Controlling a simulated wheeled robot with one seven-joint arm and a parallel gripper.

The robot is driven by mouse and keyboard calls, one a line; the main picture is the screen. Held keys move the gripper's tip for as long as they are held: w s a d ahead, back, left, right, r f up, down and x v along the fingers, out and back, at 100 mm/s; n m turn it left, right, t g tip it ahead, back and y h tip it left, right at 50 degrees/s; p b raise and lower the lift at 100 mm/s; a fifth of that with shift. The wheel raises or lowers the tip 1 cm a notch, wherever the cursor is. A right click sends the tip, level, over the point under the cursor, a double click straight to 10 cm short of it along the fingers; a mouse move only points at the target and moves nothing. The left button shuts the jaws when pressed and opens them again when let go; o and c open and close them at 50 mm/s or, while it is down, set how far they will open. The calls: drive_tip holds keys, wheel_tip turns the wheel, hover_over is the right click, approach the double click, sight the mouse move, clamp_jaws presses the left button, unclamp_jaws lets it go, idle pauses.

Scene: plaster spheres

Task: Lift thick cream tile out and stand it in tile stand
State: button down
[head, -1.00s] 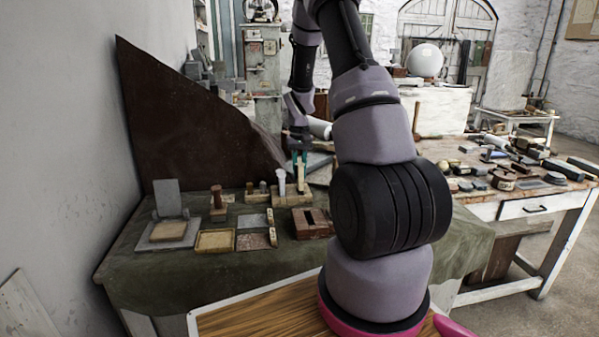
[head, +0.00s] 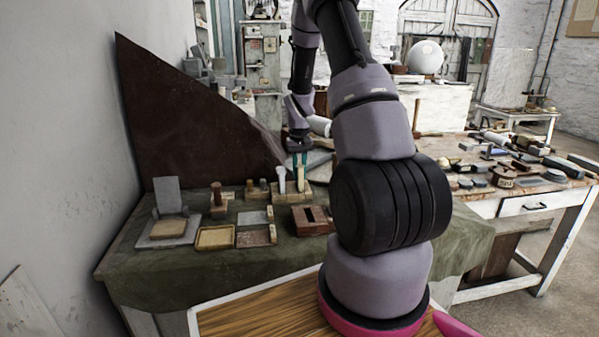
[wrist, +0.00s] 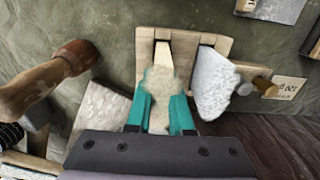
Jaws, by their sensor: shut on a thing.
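My gripper (wrist: 159,108) is shut on the cream tile (wrist: 159,84), a narrow upright piece with a rough top, held between the teal fingers. In the head view my gripper (head: 300,160) is above a wooden slotted block (head: 291,195), with the cream tile (head: 302,178) reaching down to it. In the wrist view the tile's far end lines up with one slot of this block (wrist: 143,50); I cannot tell how deep it sits. A rough white piece (wrist: 213,82) stands at the other slot.
A grey stand with an upright slab (head: 167,195) is at the left of the green cloth (head: 150,262). A shallow tray (head: 215,238) and a brown slotted block (head: 310,220) lie nearer. A wooden-handled tool (wrist: 40,88) is close to my gripper.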

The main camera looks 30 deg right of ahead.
drive_tip(key=shift+f, duration=0.95)
drive_tip(key=c, duration=0.7)
unclamp_jaws()
drive_tip(key=shift+r, duration=2.05)
